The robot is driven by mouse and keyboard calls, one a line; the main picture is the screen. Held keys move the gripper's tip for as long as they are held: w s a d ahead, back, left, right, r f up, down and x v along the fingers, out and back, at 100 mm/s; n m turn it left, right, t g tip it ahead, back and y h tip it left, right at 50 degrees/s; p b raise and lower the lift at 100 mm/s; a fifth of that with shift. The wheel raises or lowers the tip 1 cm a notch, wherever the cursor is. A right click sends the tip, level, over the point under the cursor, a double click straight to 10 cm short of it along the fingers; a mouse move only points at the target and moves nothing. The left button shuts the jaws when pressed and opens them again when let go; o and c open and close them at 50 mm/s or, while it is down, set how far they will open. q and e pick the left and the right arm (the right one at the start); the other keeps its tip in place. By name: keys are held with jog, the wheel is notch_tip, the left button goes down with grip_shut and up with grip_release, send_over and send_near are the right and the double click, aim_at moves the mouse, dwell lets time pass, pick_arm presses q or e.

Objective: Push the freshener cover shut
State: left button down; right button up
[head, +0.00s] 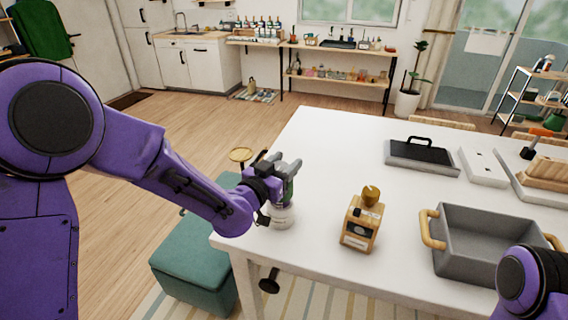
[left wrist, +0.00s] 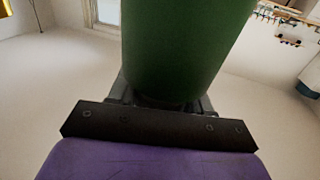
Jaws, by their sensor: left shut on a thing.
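The freshener stands near the left edge of the white table, with a white lower body (head: 282,217) and a green upper part (head: 290,190), likely its cover. My left gripper (head: 282,166) is at its upper part and shut on the green part. In the left wrist view the green part (left wrist: 185,45) fills the upper middle, close in front of the dark gripper body. The gripper hides much of the freshener in the head view, so I cannot tell whether a gap is left between cover and body. My right gripper is out of view.
A grey bin (head: 490,250) with wooden handles is further right, near my right arm. A dark-topped tray (head: 422,156) lies behind. A green ottoman (head: 190,262) stands left.

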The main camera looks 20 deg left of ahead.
pick_arm(q)
notch_tip(320, 180, down, 4)
jog(key=b, duration=0.3)
jog(key=shift+r, duration=0.1)
jog(key=shift+s+r, duration=0.15)
jog(key=c, duration=0.8)
grip_release()
jog(key=shift+o, duration=1.3)
jog(key=v, duration=1)
